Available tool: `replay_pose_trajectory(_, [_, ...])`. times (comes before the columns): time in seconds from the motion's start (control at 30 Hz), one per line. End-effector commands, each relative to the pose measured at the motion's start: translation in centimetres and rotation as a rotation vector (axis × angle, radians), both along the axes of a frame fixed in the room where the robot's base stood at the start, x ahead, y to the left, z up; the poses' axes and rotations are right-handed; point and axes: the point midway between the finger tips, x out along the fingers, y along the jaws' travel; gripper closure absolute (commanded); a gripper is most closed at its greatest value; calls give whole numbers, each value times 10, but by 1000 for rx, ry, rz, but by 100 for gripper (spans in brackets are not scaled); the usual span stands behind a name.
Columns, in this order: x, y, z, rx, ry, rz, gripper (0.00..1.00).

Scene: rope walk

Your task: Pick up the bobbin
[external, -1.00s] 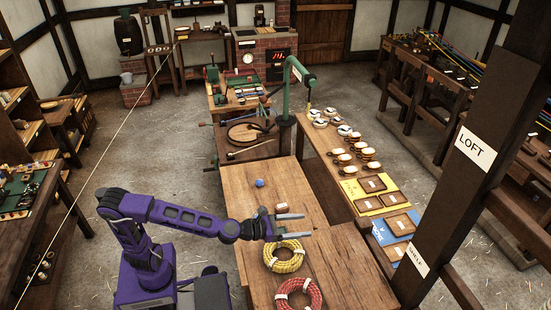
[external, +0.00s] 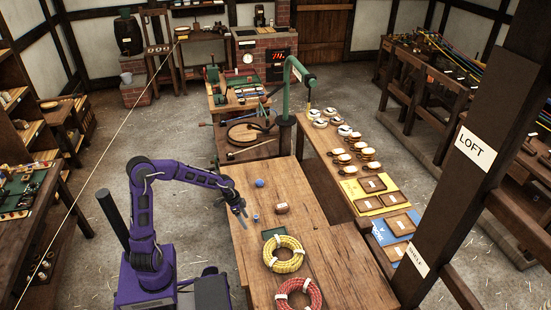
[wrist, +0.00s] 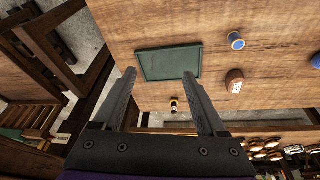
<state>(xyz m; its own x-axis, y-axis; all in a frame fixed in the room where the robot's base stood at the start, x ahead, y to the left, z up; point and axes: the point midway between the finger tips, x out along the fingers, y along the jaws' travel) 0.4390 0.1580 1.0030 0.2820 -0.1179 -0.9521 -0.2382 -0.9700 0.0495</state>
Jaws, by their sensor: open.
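The bobbin (external: 256,218), a small blue spool with pale ends, stands on the wooden table (external: 305,212) near its left edge. In the wrist view the bobbin (wrist: 236,41) is at the upper right, beyond the right fingertip. My gripper (external: 240,210) is over the left edge of the table, just left of the bobbin. In the wrist view my gripper (wrist: 160,75) is open, with nothing between its fingers. The fingers point toward a dark green tray (wrist: 168,64), which appears empty.
A brown labelled object (external: 282,208) is right of the bobbin, and a blue ball (external: 259,183) is farther back. Yellow (external: 284,254) and red (external: 299,294) rope coils lie in front. A small dark and yellow item (wrist: 174,104) is near the table edge.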

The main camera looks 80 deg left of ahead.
Motion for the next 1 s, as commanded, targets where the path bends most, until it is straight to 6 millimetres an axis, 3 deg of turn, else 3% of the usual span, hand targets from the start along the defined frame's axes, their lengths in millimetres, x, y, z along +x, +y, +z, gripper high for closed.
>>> replay_pose_trajectory(0.03, [-11, -1, -15, -126, 41, 134, 26])
replay_pose_trajectory(0.2, [-33, -8, -45, -556, 172, 615, 26])
replay_pose_trajectory(0.43, [-37, 7, -66, -1127, 336, 1264, 26])
replay_pose_trajectory(0.57, [-35, 38, -80, -1448, 401, 1625, 26])
replay_pose_trajectory(0.7, [-43, 87, -101, -1777, 422, 1987, 26])
replay_pose_trajectory(0.87, [-63, 137, -127, -2054, 383, 2275, 26])
replay_pose_trajectory(0.9, [-67, 145, -131, 2088, -369, -2305, 26])
replay_pose_trajectory(1.0, [-75, 159, -139, 2027, -321, -2229, 26])
